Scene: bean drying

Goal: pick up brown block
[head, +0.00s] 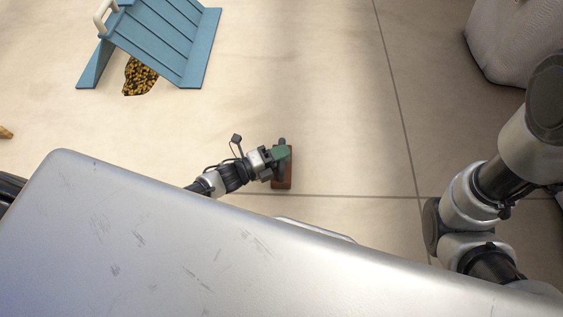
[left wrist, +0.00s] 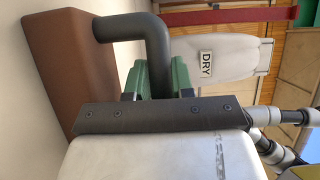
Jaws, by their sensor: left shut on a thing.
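The brown block (head: 283,183) is on the tiled floor in the head view, upright in the picture and partly covered by my left gripper (head: 281,153). In the left wrist view the brown block (left wrist: 60,70) fills the left side, with a dark bent handle (left wrist: 150,38) on it. My left gripper (left wrist: 157,82), with green fingers, is shut on that handle. Whether the block touches the floor cannot be told. My right arm shows at the right of the head view, but its gripper is not visible.
A blue slatted panel (head: 160,40) with a light handle leans at the upper left, with a patch of dark and yellow beans (head: 139,77) beside it. A whitish sack (head: 515,40) stands at the upper right. The wrist view shows a sack marked DRY (left wrist: 215,55). The middle floor is clear.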

